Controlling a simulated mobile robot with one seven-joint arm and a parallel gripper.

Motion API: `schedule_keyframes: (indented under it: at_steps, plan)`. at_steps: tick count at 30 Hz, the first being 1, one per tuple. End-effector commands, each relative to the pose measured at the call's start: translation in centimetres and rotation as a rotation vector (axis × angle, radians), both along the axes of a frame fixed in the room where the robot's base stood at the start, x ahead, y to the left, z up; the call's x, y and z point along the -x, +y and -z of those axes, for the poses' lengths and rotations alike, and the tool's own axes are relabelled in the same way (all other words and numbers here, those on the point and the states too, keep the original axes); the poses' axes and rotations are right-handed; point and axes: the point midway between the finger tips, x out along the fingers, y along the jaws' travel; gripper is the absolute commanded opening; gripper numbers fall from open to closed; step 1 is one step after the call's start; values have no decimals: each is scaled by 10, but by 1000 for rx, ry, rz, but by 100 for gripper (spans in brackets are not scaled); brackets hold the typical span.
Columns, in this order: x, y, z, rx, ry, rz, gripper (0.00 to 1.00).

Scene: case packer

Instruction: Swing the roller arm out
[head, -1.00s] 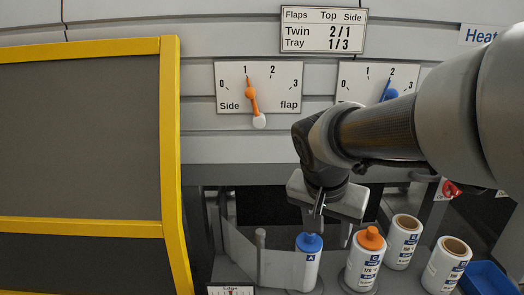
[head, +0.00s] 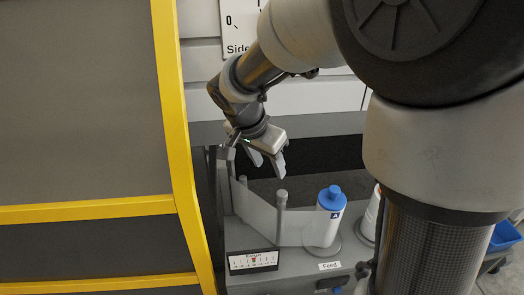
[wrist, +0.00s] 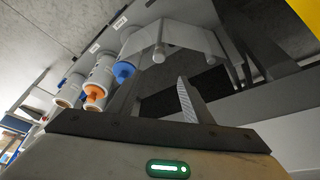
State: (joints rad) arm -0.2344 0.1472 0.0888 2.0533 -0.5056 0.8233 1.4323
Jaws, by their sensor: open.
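A grey upright post (head: 281,215) with a rounded top stands in front of a pale band (head: 262,217), and probably belongs to the roller arm. The band runs left from a white cylinder with a blue cap (head: 327,215). A second, shorter post (head: 243,182) stands farther left. My gripper (head: 268,167) is open and empty above and behind the front post, apart from it, fingers pointing down. In the wrist view, a post (wrist: 158,53) and the pale band (wrist: 190,38) show beyond my fingers, along with the blue-capped cylinder (wrist: 124,70). The arm's pivot cannot be made out.
A yellow-framed dark panel (head: 165,100) stands close on the left. A gauge card (head: 252,261) and a Feed label (head: 330,266) sit on the front edge. Orange-capped (wrist: 95,92) and other cylinders stand beside the blue-capped one. A blue tray (head: 504,236) is at right.

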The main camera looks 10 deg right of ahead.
Motion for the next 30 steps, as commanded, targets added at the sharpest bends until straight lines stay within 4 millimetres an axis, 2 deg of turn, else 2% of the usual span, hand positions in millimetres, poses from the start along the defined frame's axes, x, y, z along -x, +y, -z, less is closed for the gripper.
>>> schedule_keyframes:
  at_steps: [21,25,30]
  plan:
    - [-37,-39,132,0,4,0,46]
    - [-42,-43,147,0,3,0,46]
    - [-45,-46,155,0,2,-1,46]
